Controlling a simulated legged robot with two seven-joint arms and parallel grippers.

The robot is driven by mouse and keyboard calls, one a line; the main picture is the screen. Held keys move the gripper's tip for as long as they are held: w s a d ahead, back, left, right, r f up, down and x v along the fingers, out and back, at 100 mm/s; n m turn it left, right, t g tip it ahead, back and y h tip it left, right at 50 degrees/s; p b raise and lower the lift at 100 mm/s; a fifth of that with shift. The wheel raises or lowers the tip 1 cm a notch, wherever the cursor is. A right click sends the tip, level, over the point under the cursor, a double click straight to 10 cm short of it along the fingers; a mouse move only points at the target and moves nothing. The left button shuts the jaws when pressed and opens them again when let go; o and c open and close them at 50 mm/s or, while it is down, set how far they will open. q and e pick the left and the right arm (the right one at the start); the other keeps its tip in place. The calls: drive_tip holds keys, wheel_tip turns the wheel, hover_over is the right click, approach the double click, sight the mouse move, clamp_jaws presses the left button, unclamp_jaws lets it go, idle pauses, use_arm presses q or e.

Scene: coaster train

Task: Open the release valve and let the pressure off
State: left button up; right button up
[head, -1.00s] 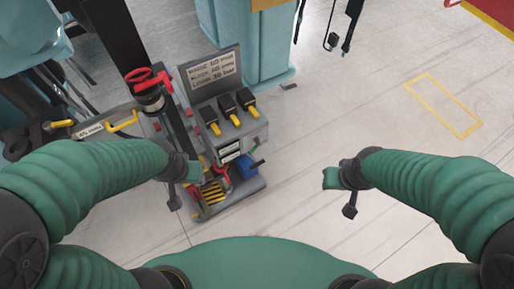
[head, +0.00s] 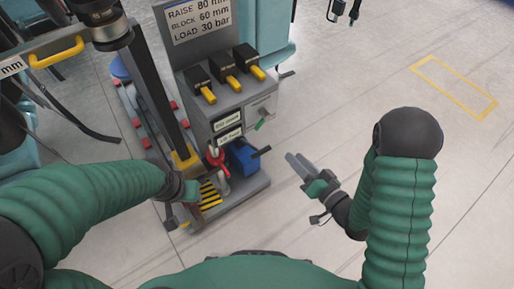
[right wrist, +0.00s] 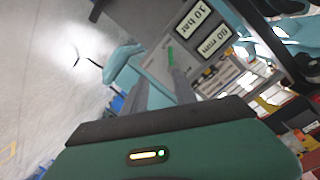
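A grey console (head: 235,100) stands left of centre in the head view. A small green handle (head: 264,121), which may be the release valve, is on its right side; it also shows in the right wrist view (right wrist: 171,56), just beyond my fingertips. My right gripper (head: 295,160) is open and empty, right of the console and apart from the handle in the head view. Two readouts in the right wrist view show 10 bar (right wrist: 194,19) and 60 mm (right wrist: 214,41). My left gripper (head: 190,190) is beside the console's base; its fingers are not clear.
A sign (head: 197,18) reads RAISE 80 mm, BLOCK 60 mm, LOAD 30 bar. Several yellow-tipped black levers (head: 227,69) sit below it. A red lever (head: 216,157) and a blue box (head: 242,157) are at the console's foot. The floor to the right is clear.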

wheel_tip(320, 180, down, 2)
drive_tip(key=s+y+b, duration=0.1)
drive_tip(key=t+b, duration=0.1)
drive_tip(key=b, duration=1)
approach(261, 126)
use_arm(q)
drive_tip(key=s+b+x, duration=0.1)
drive_tip(key=x, duration=0.6)
drive_tip(key=s+b+x, duration=0.1)
drive_tip(key=s+x, duration=0.1)
drive_tip(key=x, duration=0.6)
drive_tip(key=shift+f, duration=0.7)
use_arm(e)
drive_tip(key=shift+m+y, duration=0.3)
drive_tip(key=shift+m, duration=0.2)
drive_tip(key=x, duration=0.9)
drive_tip(key=shift+w+f, duration=0.1)
drive_tip(key=shift+f, duration=0.15)
use_arm(q)
drive_tip(key=shift+s, duration=0.1)
use_arm(e)
drive_tip(key=shift+c, duration=0.4)
clamp_jaws()
